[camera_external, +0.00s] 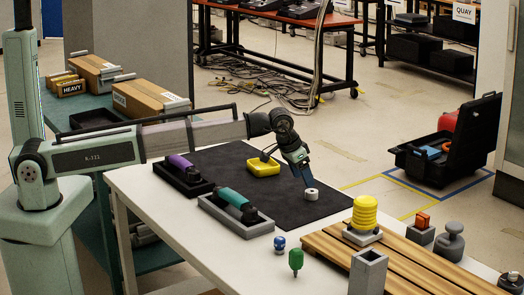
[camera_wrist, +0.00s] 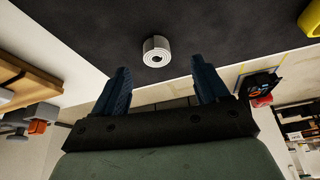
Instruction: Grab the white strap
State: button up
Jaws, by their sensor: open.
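The white strap (camera_external: 311,194) is a small coiled roll lying on the dark mat (camera_external: 330,205), near the mat's right end. In the wrist view the roll (camera_wrist: 157,51) shows its spiral edge and a dark centre hole. My gripper (camera_external: 307,182) is just above and beside the roll in the external view. In the wrist view its two blue fingers (camera_wrist: 160,80) are spread apart with nothing between them. The roll lies beyond the fingertips, roughly centred between them.
A yellow tray (camera_external: 263,167) sits on the mat behind my gripper. The mat around the roll is clear.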

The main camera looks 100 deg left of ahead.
aim_at(312, 191)
jog(key=shift+w+x, duration=0.25)
jog(key=shift+x, duration=1.2)
jog(key=shift+w+x, duration=0.2)
jog(key=shift+x, duration=1.25)
jog(key=shift+d+r, duration=0.1)
jog(key=shift+r, duration=0.05)
jog(key=c, duration=1.1)
jog(key=shift+r, duration=0.1)
